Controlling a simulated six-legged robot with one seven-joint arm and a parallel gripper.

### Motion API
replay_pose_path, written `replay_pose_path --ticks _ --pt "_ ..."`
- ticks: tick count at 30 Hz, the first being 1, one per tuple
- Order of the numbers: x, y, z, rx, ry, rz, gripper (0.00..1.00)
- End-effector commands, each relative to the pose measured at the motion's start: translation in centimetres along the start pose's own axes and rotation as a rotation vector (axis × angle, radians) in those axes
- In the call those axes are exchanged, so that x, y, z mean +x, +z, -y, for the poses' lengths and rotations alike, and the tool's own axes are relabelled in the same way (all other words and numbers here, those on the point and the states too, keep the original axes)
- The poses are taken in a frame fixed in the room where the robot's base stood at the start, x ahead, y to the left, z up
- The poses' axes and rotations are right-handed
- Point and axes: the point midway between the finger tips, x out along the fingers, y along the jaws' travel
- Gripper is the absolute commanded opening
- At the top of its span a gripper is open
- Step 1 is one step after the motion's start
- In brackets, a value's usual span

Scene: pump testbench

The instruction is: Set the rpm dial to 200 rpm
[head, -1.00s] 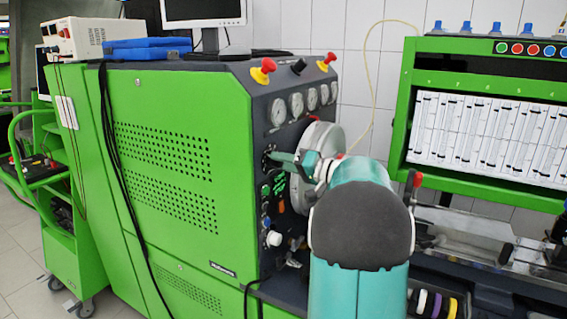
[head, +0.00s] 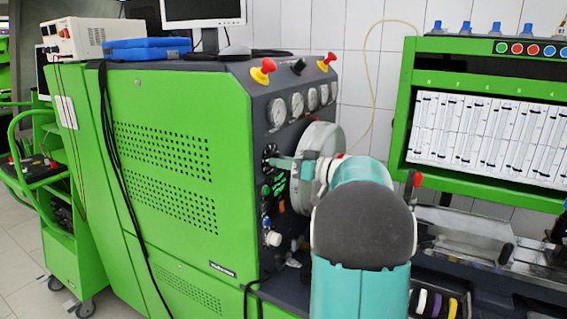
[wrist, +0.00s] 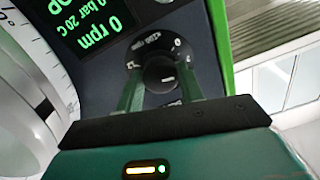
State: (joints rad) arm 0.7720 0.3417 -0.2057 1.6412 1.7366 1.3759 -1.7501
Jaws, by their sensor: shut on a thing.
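The rpm dial (wrist: 160,73) is a round black knob on a black plate with white markings, in the upper middle of the wrist view. A "0" shows at its upper right and an rpm label at its top; the label's number is too blurred to read surely. My gripper (wrist: 159,80) has its two green fingers on either side of the knob, shut on it. The display (wrist: 92,28) beside it reads 0 rpm, tilted. In the head view, my gripper (head: 276,162) reaches the dial (head: 268,152) on the dark panel; the fingers partly cover the dial.
A large pale disc (head: 318,150) stands close beside my wrist. Gauges (head: 296,106) and red-yellow knobs (head: 263,70) sit above on the bench, and a white knob (head: 274,239) below. A green rack (head: 480,185) stands at the right.

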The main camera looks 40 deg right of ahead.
Motion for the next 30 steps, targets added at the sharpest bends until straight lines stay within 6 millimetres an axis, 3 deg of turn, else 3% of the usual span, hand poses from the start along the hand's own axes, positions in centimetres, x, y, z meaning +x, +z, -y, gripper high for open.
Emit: replay_pose_path --ticks 12,13,16,26,30 --pt "-0.1 -0.2 0.0 -0.011 0.002 -0.003 0.15" --pt "-0.1 -0.2 0.0 -0.011 0.002 -0.003 0.4" --pt "-0.1 -0.2 0.0 -0.01 0.002 -0.003 0.59" --pt "-0.2 -0.1 0.0 -0.008 0.001 -0.001 0.59" --pt "-1.6 -0.1 -0.1 -0.009 0.003 -0.001 0.59"
